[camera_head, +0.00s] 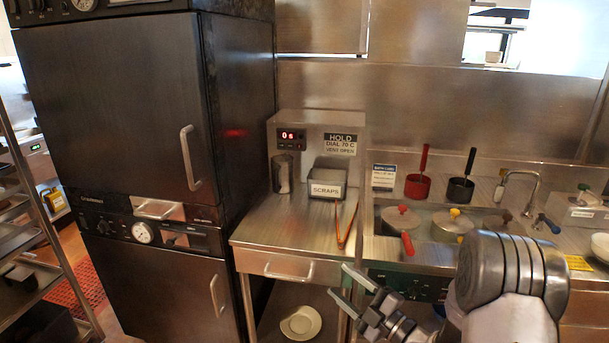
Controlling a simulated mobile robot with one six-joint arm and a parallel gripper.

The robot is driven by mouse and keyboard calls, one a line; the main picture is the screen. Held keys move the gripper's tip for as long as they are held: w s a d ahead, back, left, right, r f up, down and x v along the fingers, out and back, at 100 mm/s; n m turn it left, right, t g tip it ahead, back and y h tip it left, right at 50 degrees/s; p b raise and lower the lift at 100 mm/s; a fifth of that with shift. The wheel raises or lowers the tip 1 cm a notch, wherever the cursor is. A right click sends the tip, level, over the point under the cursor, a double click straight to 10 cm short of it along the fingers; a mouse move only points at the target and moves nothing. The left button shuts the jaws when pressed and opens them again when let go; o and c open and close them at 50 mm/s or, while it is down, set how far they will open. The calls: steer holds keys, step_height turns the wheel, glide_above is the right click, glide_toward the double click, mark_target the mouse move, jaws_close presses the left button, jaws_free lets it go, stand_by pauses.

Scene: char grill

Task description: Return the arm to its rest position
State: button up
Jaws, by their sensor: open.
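My gripper (350,293) is in the lower middle of the head view, in front of the steel counter (290,232). Its two dark fingers are spread apart and point to the left, with nothing between them. My arm's rounded grey joint fills the lower right and hides part of the counter front behind it. A pair of red-handled tongs (346,226) lies on the counter, above and behind the gripper and apart from it.
A tall dark double oven (110,110) stands at left, its doors shut. A scraps bin (328,180) and display unit (350,128) stand on the counter. Lidded pots, a red ladle (418,180) and a faucet (530,185) are at right. A plate (301,322) sits on the lower shelf.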

steer(key=s+a+r+n+g, duration=0.3)
steer(key=s+a+n+g, duration=0.1)
steer(key=s+n, duration=0.4)
steer(key=s+a+r+n+g, duration=0.3)
steer(key=s+a+n+g, duration=0.25)
steer(key=n, duration=0.35)
steer(key=s+a+r+n+g, duration=0.4)
steer(key=s+n, duration=0.3)
steer(key=n, duration=0.2)
steer(key=s+d+f+n+h, duration=0.1)
steer(key=s+d+n+h, duration=0.45)
steer(key=s+n, duration=0.5)
steer(key=d+r+n+t+h, duration=0.1)
steer(key=d+n+t+h, duration=0.3)
steer(key=d+n, duration=0.3)
steer(key=n+h, duration=0.1)
steer(key=n, duration=0.3)
steer(key=shift+w+r, duration=0.25)
steer(key=shift+r, duration=0.15)
steer(key=shift+t, duration=0.25)
